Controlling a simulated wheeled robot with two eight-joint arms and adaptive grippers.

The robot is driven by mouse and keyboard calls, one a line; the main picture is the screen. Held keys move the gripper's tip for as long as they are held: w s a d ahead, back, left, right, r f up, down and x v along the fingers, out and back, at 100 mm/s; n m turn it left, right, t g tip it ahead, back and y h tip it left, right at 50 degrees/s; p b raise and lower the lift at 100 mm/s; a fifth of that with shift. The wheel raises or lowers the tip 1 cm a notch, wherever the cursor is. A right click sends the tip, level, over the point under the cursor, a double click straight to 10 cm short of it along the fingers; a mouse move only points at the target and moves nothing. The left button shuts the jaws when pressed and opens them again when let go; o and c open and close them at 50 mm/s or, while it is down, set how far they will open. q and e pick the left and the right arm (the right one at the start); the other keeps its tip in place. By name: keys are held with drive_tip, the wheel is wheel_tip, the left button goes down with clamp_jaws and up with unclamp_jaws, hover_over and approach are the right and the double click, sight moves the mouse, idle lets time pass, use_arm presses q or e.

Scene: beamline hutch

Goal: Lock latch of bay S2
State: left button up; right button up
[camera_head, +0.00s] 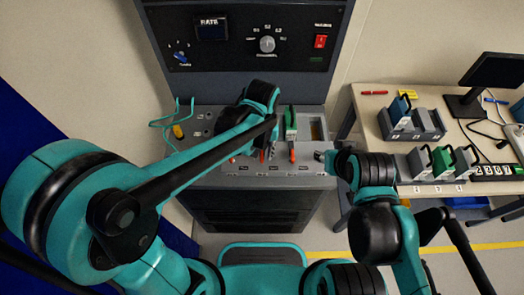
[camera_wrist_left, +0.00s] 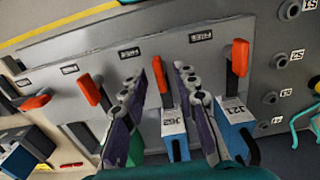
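The console deck (camera_head: 215,180) holds a row of bays with orange latch levers. In the left wrist view I see a lever (camera_wrist_left: 162,82) beside a blue module with a white tag, another lever (camera_wrist_left: 240,57) to its right, and two more levers (camera_wrist_left: 90,90) (camera_wrist_left: 35,102) to its left. My left gripper (camera_head: 272,150) is over the bays. In its wrist view (camera_wrist_left: 160,95) its fingers are apart, with the middle lever between them. My right gripper (camera_head: 323,157) is at the deck's right edge.
A green module (camera_head: 290,122) stands in a bay. An upright control panel (camera_head: 240,65) with knobs and a red switch rises behind. A teal cable (camera_head: 165,122) lies left. The right table (camera_head: 375,105) carries module racks (camera_head: 425,122) and a monitor (camera_head: 495,72).

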sight(261, 154)
use_arm(q)
drive_tip(key=shift+r, duration=0.1)
wheel_tip(261, 154, up, 12)
idle(0.5)
drive_tip(key=shift+a, duration=0.1)
drive_tip(key=s+a+f+t, duration=0.2)
drive_tip(key=s+a+t, duration=0.1)
drive_tip(key=a, duration=0.5)
drive_tip(key=s+a+f+t+b, duration=0.1)
drive_tip(key=s+a+f+t, duration=0.1)
drive_tip(key=a, duration=0.7)
drive_tip(key=shift+s+a+f+t, duration=0.25)
drive_tip(key=shift+s+f+t, duration=0.15)
drive_tip(key=shift+t, duration=0.7)
idle(0.4)
